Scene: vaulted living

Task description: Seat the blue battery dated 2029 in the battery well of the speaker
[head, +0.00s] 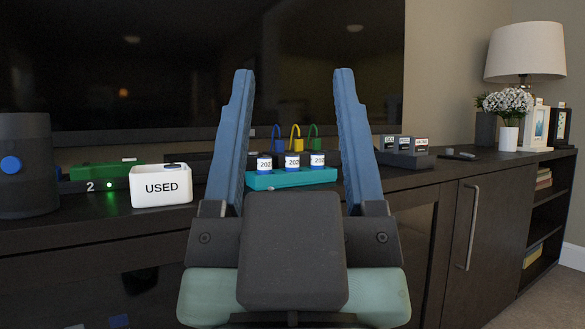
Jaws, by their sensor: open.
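Three blue batteries stand upright in a teal tray (285,181) on the dark cabinet: a left battery (264,164), a middle battery (292,162) and a right battery (317,161). Their white labels show "202"; the last digit cannot be read, so I cannot tell which is dated 2029. A dark grey cylinder with a blue round button, which looks like the speaker (25,185), stands at the far left; no battery well shows on it. My gripper (294,75) is open and empty, its two blue fingers raised in front of the cabinet, with the tray seen between them.
A white box marked "USED" (160,186) stands left of the tray. Behind it is a green-topped unit (92,177) with a "2" and a lit green light. Blue, yellow and green loops (296,138) rise behind the tray. A grey labelled holder (405,155) stands right.

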